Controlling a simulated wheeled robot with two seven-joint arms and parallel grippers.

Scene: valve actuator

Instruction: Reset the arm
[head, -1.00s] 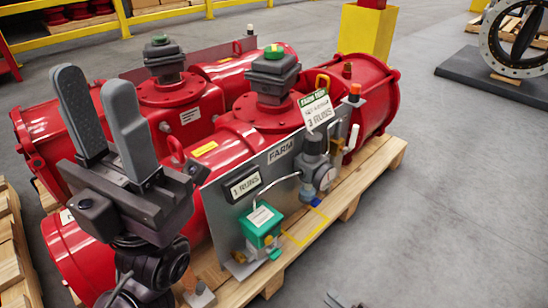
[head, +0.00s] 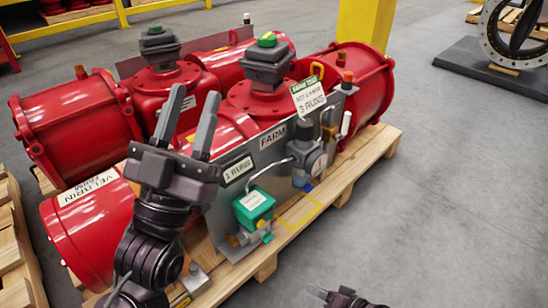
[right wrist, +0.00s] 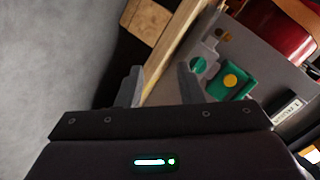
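A red valve actuator (head: 98,222) with a grey panel (head: 228,222) lies on a wooden pallet (head: 290,236). A second red actuator (head: 80,115) lies behind it. The panel carries a green box (head: 255,207), a gauge unit (head: 308,155) and a white tag. My left gripper (head: 195,95) is open and empty, raised in front of the actuator and hiding part of it. My right gripper (head: 322,292) shows only partly at the bottom of the head view. In the right wrist view (right wrist: 160,78) its fingers are apart with nothing between them, facing the pallet edge and green box (right wrist: 232,80).
A yellow post (head: 365,24) stands behind the actuators, and a yellow railing (head: 70,27) runs at the back left. A flanged ring (head: 497,50) stands on a dark base at the right. Other pallet wood (head: 15,245) is at the left.

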